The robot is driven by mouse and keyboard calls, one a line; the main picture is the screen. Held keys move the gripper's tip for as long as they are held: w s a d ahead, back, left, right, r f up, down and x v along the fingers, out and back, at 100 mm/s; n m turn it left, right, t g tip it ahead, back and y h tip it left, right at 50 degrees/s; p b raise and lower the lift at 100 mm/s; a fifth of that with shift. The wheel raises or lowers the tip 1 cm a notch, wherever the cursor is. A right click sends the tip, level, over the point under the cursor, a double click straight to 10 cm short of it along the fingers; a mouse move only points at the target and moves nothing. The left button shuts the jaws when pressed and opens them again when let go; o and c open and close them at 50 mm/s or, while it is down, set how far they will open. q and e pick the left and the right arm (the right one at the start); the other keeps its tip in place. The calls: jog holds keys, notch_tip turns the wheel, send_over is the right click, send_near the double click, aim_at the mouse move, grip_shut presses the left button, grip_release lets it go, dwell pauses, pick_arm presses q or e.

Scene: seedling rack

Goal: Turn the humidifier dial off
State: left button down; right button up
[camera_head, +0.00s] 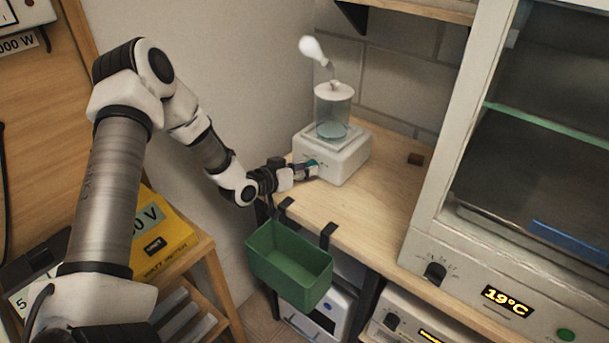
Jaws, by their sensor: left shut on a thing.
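The humidifier (340,158) is a white box with a clear water tank (333,112) on top, standing on the wooden bench. A white puff of mist hangs above its spout. Its dial (313,163) is a small teal knob on the front face, mostly covered by my gripper. My left gripper (309,168) is at the front face, shut on the dial. The dial's pointer and markings are too small to read. My right gripper is not in view.
A green bin (289,262) hangs from the bench's front edge. A cabinet (440,250) showing 19°C stands at the right. A yellow box (165,238) sits on a wooden stand at left.

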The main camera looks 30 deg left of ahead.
pick_arm(q)
jog(key=n+b, duration=0.1)
jog(key=n+h+b, duration=0.1)
jog(key=n+b, duration=0.1)
jog(key=n+t+h+b, duration=0.1)
jog(key=shift+a+f+n+b, duration=0.2)
jog(key=shift+f+n+b, duration=0.1)
jog(key=shift+n, duration=0.1)
jog(key=shift+n+h+b, duration=0.6)
jog(key=shift+n+b, duration=0.15)
jog(key=shift+n, duration=0.25)
jog(key=shift+n+t+h+b, duration=0.3)
jog(key=shift+n+t+b, duration=0.25)
jog(key=shift+n, duration=0.55)
jog(key=shift+r, duration=0.1)
jog(key=c, duration=0.8)
grip_release()
jog(key=shift+w, duration=0.1)
